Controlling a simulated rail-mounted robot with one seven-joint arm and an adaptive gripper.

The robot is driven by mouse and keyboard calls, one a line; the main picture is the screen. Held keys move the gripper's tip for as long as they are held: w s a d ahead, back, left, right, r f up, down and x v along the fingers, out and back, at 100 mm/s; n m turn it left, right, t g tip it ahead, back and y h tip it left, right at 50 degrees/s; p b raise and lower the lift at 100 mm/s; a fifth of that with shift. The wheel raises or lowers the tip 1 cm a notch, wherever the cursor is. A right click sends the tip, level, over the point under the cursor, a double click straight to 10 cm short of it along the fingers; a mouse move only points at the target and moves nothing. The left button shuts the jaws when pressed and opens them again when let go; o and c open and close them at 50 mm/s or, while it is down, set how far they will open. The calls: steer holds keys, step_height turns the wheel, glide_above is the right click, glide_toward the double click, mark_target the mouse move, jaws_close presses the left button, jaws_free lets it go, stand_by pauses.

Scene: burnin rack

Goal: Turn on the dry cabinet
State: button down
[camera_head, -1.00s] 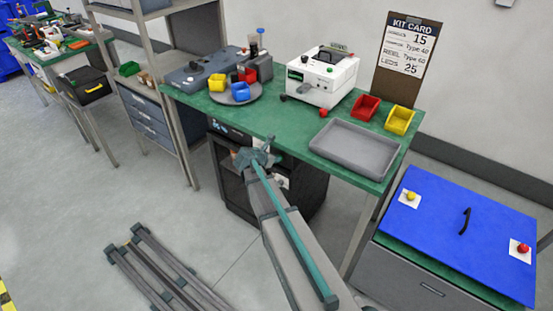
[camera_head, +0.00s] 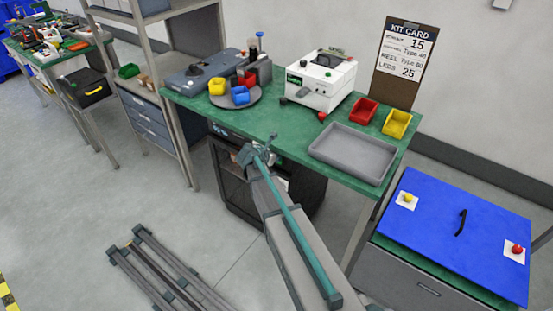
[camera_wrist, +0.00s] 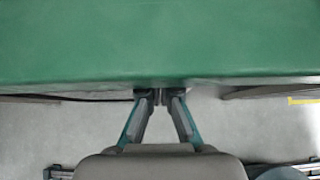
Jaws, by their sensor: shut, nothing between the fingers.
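A black cabinet (camera_head: 232,188) with a dark glass door stands on the floor under the green workbench; it looks like the dry cabinet. A strip with small light marks shows along its top front. My arm crosses in front of it and hides much of its right side; a power switch cannot be made out. In the wrist view my gripper (camera_wrist: 158,97) is shut and empty, its fingertips close together at the edge of the green bench top (camera_wrist: 160,45). In the head view the arm's end is at the cabinet's upper front, by the bench edge, and the fingers are unclear.
On the bench (camera_head: 275,122) stand a grey tray (camera_head: 352,150), red (camera_head: 362,110) and yellow (camera_head: 397,123) bins, a white device (camera_head: 320,82) and a turntable with small bins. A blue-topped cabinet (camera_head: 460,225) stands at right. Grey rails lie on the floor at left.

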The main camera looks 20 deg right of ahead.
steer(key=shift+s+a, duration=0.1)
steer(key=b+v, duration=0.1)
steer(key=v, duration=1.2)
steer(key=shift+r+b, duration=0.2)
steer(key=shift+b, duration=0.1)
